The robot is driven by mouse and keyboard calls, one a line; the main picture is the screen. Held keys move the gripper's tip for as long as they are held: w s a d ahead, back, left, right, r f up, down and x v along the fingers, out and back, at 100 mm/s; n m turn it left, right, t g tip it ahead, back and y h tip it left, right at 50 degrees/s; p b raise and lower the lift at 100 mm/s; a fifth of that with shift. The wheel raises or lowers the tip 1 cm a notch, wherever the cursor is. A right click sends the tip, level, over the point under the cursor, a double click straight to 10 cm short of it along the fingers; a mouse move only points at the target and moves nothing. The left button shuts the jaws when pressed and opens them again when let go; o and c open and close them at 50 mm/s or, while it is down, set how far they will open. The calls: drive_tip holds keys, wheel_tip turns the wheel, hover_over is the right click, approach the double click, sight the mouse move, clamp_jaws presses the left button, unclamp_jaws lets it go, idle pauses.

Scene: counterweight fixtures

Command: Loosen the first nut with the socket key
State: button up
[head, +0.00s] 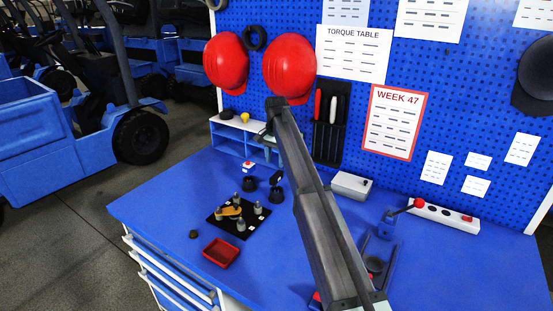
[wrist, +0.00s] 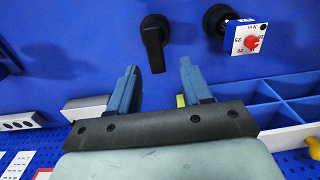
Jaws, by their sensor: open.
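My gripper (wrist: 158,66) is open and empty, its two blue-grey fingers spread above the blue bench. In the head view it shows partly behind my arm (head: 268,155). A plain black tool with a bent handle (wrist: 155,40) stands beyond the gap between the fingertips, not touching them; it also shows in the head view (head: 276,194). I cannot tell which is the socket key. A black plate (head: 213,220) carries several grey posts and an orange-brown piece (head: 231,211). Individual nuts are too small to make out.
A red tray (head: 221,252) and a small dark round piece (head: 193,234) lie near the front edge. A blue compartment shelf (head: 232,141) stands at the back left. A grey box (head: 351,185) and a red-knobbed lever device (head: 388,222) stand right of my arm.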

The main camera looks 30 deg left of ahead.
sight(277, 174)
drive_tip(key=shift+w+d, duration=0.1)
drive_tip(key=shift+d, duration=0.2)
drive_tip(key=shift+f, duration=4.45)
drive_tip(key=shift+c, duration=0.3)
clamp_jaws()
